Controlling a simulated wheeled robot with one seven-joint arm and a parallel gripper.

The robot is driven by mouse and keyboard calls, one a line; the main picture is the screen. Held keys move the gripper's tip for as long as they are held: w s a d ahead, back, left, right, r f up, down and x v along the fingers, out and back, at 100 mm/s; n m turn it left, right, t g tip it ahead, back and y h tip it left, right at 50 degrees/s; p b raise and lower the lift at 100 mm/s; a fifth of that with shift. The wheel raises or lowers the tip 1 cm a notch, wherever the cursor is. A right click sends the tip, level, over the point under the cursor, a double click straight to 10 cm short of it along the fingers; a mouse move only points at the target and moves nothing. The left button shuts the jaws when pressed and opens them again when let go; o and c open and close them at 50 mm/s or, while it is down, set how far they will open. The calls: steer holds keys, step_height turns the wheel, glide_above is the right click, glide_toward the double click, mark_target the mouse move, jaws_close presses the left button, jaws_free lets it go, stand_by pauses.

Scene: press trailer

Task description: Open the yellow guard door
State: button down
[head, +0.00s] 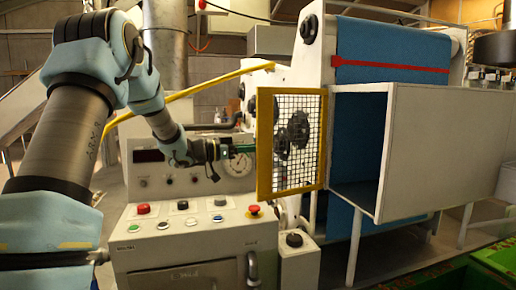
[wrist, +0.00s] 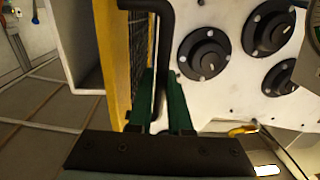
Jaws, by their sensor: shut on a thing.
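The yellow guard door (head: 264,150) is a yellow frame with a dark wire mesh, at the centre of the head view. In the wrist view its yellow frame (wrist: 113,60) shows steeply from the side, left of the white machine face, and the door appears to stand out from that face at an angle. A black bar handle (wrist: 167,45) runs along the door. My gripper (wrist: 162,105) has green fingers, one on each side of the handle, and is shut on it. In the head view my gripper (head: 238,150) is at the door's left edge. The exact contact is small there.
The white machine face (wrist: 222,20) carries several black round fittings. A white box-like housing (head: 445,150) adjoins the door on the right. A control console (head: 190,245) with buttons and a gauge stands below my arm. A yellow rail (head: 190,90) slants behind the arm.

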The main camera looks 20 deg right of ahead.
steer(key=c, duration=1.1)
jaws_free()
steer(key=a+b, duration=0.4)
steer(key=a, duration=0.6)
steer(key=shift+w+a, duration=0.15)
steer(key=shift+a, duration=0.2)
